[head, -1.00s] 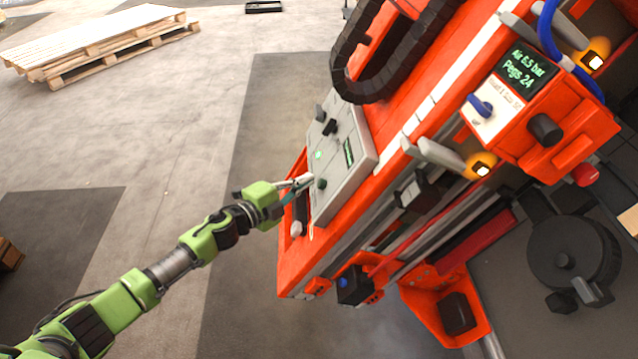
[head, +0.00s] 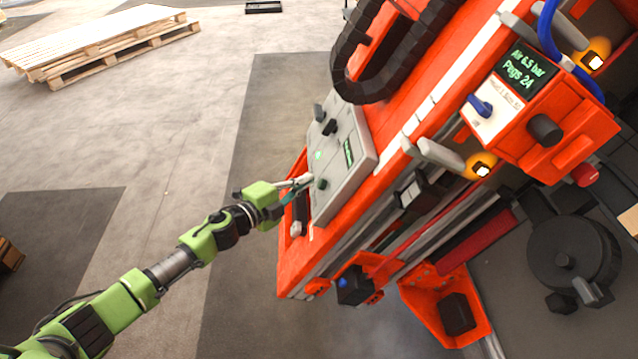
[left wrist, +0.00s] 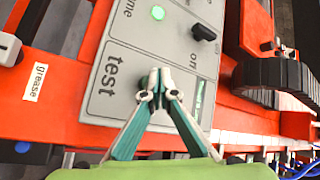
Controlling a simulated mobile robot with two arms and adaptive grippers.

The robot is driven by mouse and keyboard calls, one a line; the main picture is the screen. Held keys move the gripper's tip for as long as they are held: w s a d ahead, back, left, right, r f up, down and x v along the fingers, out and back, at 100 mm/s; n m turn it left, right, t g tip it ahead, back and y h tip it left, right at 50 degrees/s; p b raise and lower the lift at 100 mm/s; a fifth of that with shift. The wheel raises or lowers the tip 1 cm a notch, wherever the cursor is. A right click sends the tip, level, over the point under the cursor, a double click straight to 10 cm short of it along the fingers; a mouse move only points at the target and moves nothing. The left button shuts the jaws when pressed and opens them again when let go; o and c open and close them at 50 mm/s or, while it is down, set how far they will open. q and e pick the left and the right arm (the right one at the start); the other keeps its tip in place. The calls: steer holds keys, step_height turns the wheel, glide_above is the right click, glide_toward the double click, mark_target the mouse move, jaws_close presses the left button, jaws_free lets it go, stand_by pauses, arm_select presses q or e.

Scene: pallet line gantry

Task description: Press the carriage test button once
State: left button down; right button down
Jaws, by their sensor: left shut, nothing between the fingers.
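The grey control panel (head: 340,165) sits on the orange gantry carriage. In the left wrist view the word "test" (left wrist: 109,75) is printed on the panel (left wrist: 125,55). A dark round button (left wrist: 146,95) beside that word is mostly hidden behind my fingertips. In the head view a dark knob-like button (head: 321,184) shows at the panel's lower part. My left gripper (head: 306,180) is shut and empty, with its tips at the panel close to this button. In the left wrist view its tips (left wrist: 160,82) overlap the button; I cannot tell whether they touch it.
A green lamp (left wrist: 158,13) and a black rotary switch (left wrist: 204,32) are on the same panel. A black cable chain (head: 350,75) loops above it. A status box (head: 545,105) is to the right. Open floor (head: 150,150) lies to the left, with wooden pallets (head: 100,45) behind.

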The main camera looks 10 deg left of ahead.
arm_select(q)
steer(key=shift+d, duration=0.15)
steer(key=shift+w+d+f, duration=0.1)
steer(key=shift+d+f, duration=0.05)
steer(key=shift+d, duration=0.1)
steer(key=shift+d, duration=0.1)
stand_by(0.4)
steer(key=shift+f, duration=0.1)
